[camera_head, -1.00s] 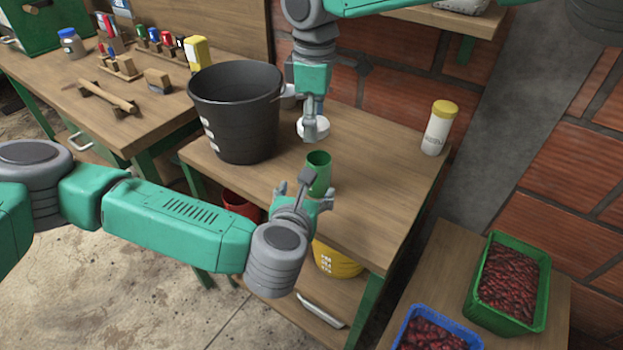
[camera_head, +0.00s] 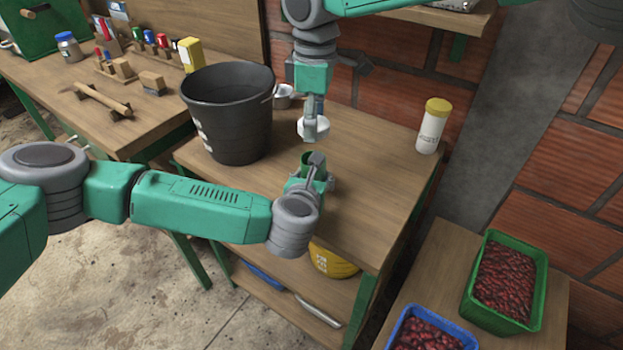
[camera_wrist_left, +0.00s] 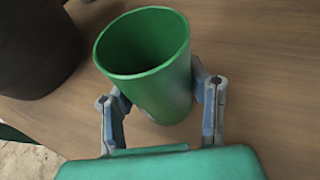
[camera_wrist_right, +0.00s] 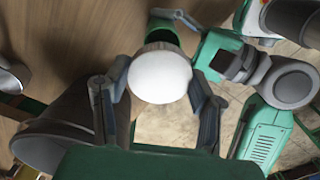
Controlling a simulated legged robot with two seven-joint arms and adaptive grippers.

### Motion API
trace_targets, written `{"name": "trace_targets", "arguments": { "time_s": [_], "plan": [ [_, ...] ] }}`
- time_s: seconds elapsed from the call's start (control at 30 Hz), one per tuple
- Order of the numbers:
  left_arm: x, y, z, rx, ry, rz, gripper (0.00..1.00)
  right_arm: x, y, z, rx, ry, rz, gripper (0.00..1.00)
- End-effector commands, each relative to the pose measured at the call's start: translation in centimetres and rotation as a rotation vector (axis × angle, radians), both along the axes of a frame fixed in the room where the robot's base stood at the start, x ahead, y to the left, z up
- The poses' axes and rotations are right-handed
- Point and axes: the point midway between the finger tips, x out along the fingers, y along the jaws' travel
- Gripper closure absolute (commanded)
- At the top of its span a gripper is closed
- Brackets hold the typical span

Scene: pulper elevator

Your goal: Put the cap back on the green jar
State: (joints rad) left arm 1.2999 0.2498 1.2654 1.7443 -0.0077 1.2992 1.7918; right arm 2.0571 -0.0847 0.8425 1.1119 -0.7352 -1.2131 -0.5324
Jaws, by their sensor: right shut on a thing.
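The green jar (camera_head: 307,158) stands upright and open-topped on the wooden table. It also shows in the left wrist view (camera_wrist_left: 168,95), with its rim and empty-looking inside visible. My left gripper (camera_head: 312,176) is open around the jar, one finger on each side; its arm partly hides the jar in the head view. My right gripper (camera_head: 314,120) points down and is shut on the white round cap (camera_head: 322,131), a little behind and above the jar. In the right wrist view the cap (camera_wrist_right: 160,76) sits between the fingers and partly covers the jar (camera_wrist_right: 165,30).
A black bucket (camera_head: 228,118) stands left of the jar, with a small metal cup (camera_head: 284,96) behind it. A white bottle with a yellow lid (camera_head: 432,127) stands at the right. The table right of the jar (camera_head: 375,180) is clear.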

Motion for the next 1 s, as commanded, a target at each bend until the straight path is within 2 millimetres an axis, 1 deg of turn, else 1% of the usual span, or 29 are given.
{"name": "trace_targets", "arguments": {
  "time_s": [0.03, 0.07, 0.1, 0.27, 0.37, 0.5, 0.6, 0.77, 1.0],
  "plan": [
    [0.0, 0.2, 0.0, -0.002, 0.0, 0.001, 0.84, 0.0, 0.2, 0.0, -0.001, 0.0, 0.0, 0.59],
    [0.0, 0.3, 0.0, -0.003, 0.001, 0.0, 0.95, 0.0, 0.3, 0.0, -0.003, 0.0, 0.0, 0.59],
    [0.0, 0.4, 0.0, -0.005, 0.001, 0.0, 1.0, 0.0, 0.5, 0.0, -0.004, 0.0, 0.0, 0.59],
    [0.0, 0.7, 0.0, -0.009, 0.001, 0.0, 1.0, -0.1, 0.9, -0.5, -0.011, 0.001, 0.002, 0.59],
    [0.0, 0.8, 0.0, -0.009, 0.001, 0.001, 1.0, -0.3, 1.0, -1.7, -0.016, 0.001, 0.002, 0.59],
    [0.0, 0.5, -0.1, -0.005, 0.001, 0.001, 1.0, -0.4, 0.7, -3.8, -0.017, 0.001, 0.002, 0.59],
    [0.0, 0.4, -0.1, -0.003, 0.002, 0.001, 1.0, -0.5, 0.6, -4.8, -0.017, 0.0, 0.001, 0.59],
    [0.0, 0.1, -0.1, 0.0, 0.002, 0.0, 1.0, -0.4, 0.3, -4.9, -0.012, -0.001, -0.001, 0.59],
    [0.0, 0.5, -0.1, -0.005, 0.002, 0.0, 1.0, -0.5, 0.8, -4.9, -0.017, -0.001, 0.001, 0.59]
  ]
}}
